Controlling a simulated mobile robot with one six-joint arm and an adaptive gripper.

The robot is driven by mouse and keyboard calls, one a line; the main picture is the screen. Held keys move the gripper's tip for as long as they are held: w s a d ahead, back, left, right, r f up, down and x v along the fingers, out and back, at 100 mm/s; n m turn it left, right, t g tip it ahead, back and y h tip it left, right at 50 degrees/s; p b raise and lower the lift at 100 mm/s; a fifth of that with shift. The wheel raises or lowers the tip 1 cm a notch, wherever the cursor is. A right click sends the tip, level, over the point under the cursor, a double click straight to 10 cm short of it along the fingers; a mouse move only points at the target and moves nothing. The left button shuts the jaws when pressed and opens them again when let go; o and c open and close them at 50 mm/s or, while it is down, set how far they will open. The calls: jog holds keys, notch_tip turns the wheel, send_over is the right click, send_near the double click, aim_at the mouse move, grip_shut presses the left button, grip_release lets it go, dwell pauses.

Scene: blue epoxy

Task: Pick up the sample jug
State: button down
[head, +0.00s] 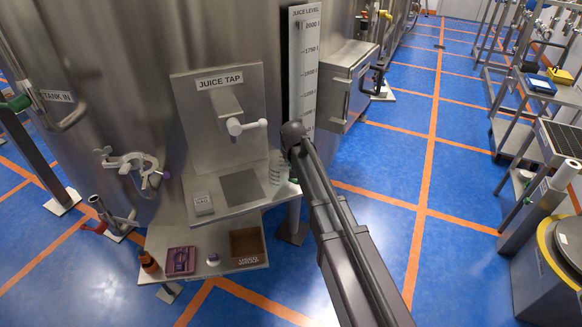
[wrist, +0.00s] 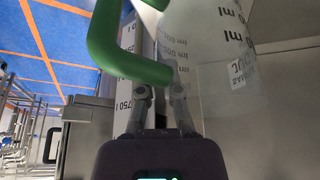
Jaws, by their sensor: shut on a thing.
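The sample jug (head: 279,168) is a clear vessel with ml markings. In the head view it is small, at the right end of the juice tap's shelf, partly behind my arm. In the wrist view its clear body (wrist: 222,60) fills the upper right, and its green handle (wrist: 108,45) curves across the top. My gripper (wrist: 161,88) is shut on the green handle near its lower end. In the head view my arm hides the gripper. I cannot tell whether the jug's base touches the shelf.
The juice tap (head: 240,127) stands left of the jug over a grey pad (head: 241,187). A lower shelf holds a brown box (head: 247,246) and a purple tray (head: 181,261). The level scale (head: 304,65) and a steel box (head: 346,85) are close behind.

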jog(key=shift+r, duration=0.1)
notch_tip(320, 180, up, 3)
jog(key=p, duration=0.3)
jog(key=shift+r, duration=0.15)
jog(key=shift+s+d+r+p, duration=0.1)
jog(key=shift+s+r+p, duration=0.15)
jog(key=shift+p, duration=0.2)
jog(key=s+d+r+p, duration=0.1)
jog(key=s+d, duration=0.1)
jog(key=s, duration=1.3)
jog(key=shift+d, duration=0.4)
jog(key=shift+s, duration=0.1)
jog(key=shift+w, duration=0.2)
jog(key=shift+d, duration=0.1)
